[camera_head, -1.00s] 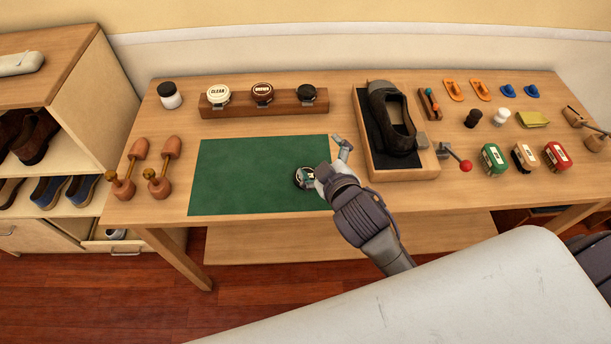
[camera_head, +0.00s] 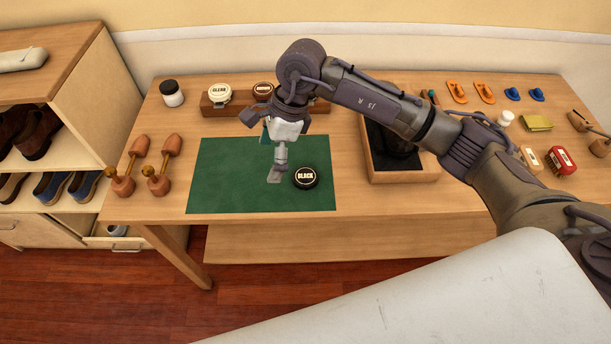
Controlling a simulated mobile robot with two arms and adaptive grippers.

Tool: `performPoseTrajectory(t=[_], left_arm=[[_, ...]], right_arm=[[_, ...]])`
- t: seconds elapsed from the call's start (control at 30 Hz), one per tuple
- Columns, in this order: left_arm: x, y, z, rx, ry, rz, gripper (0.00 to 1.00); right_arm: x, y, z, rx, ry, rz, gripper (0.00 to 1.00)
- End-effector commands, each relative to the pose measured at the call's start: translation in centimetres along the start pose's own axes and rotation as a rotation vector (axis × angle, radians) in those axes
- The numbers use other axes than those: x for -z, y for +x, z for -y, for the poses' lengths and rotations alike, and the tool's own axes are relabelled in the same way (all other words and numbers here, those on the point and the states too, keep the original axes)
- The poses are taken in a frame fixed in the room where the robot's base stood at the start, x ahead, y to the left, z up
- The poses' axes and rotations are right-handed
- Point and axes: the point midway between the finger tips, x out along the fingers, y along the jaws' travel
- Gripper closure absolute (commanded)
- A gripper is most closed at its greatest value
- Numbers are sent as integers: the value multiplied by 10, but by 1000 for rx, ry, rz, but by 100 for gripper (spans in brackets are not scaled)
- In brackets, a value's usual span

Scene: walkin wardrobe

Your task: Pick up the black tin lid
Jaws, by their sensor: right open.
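The black tin lid (camera_head: 305,177) is a round dark disc with a white "BLACK" label facing up. It lies flat on the green mat (camera_head: 235,185), near the mat's right side. My right gripper (camera_head: 277,168) is open and empty, reaching down over the mat just left of the lid. A finger shows close to the lid's left edge; I cannot tell whether it touches. The other finger is mostly hidden by the hand. My left gripper is not in view.
A wooden rack (camera_head: 213,108) with labelled tins stands behind the mat, partly covered by my right arm. The mat's left half is clear.

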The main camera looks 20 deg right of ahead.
Motion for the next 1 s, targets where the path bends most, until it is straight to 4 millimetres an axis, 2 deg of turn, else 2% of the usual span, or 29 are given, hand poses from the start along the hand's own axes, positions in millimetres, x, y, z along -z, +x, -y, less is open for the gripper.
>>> performPoseTrajectory(t=[0.03,0.1,0.2,0.27,0.37,0.6,0.7,0.87,1.0], left_arm=[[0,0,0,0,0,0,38],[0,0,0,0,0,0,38],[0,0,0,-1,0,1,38],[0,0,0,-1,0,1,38],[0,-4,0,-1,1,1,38],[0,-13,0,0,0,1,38],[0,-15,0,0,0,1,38],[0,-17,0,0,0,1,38],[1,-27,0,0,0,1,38]], right_arm=[[22,-12,12,32,-6,-112,2],[46,-25,22,57,-4,-231,2],[65,-37,29,75,2,-329,2],[71,-38,31,76,5,-355,2],[77,-27,31,75,7,-362,2],[93,18,34,73,7,-359,2],[97,31,36,75,7,-357,2],[100,40,37,77,5,-356,2],[107,54,36,73,8,-357,2]])
